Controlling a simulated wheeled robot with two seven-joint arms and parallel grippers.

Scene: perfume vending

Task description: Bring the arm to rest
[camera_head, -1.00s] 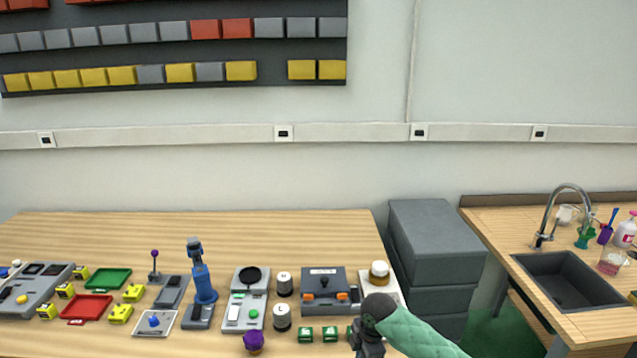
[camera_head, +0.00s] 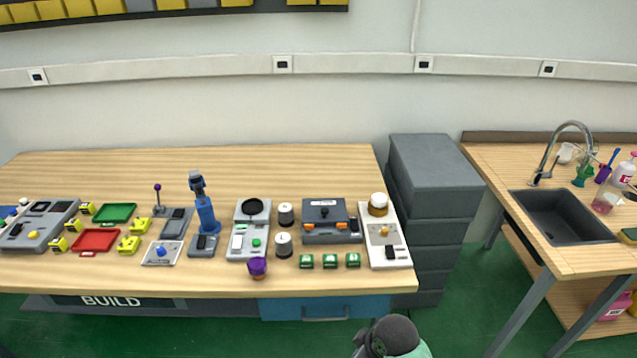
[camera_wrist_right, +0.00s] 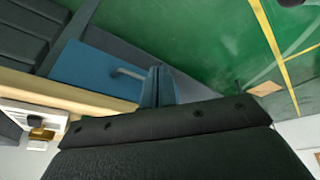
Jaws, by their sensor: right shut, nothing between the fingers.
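My right arm (camera_head: 392,338) shows only as a dark joint with a bit of green at the bottom edge of the head view, in front of the table (camera_head: 330,283) and apart from it. In the right wrist view my right gripper (camera_wrist_right: 158,82) is shut and empty. Its fingers point past the blue drawer front (camera_wrist_right: 95,68) and its handle, with the green floor beyond. My left gripper is not in view.
The table holds a purple-topped bottle (camera_head: 257,267) near its front edge, a white station (camera_head: 388,250) at its right end, trays and several small devices. Grey drawers (camera_head: 430,185) and a sink counter (camera_head: 562,215) stand to the right. Green floor (camera_head: 455,315) is clear between them.

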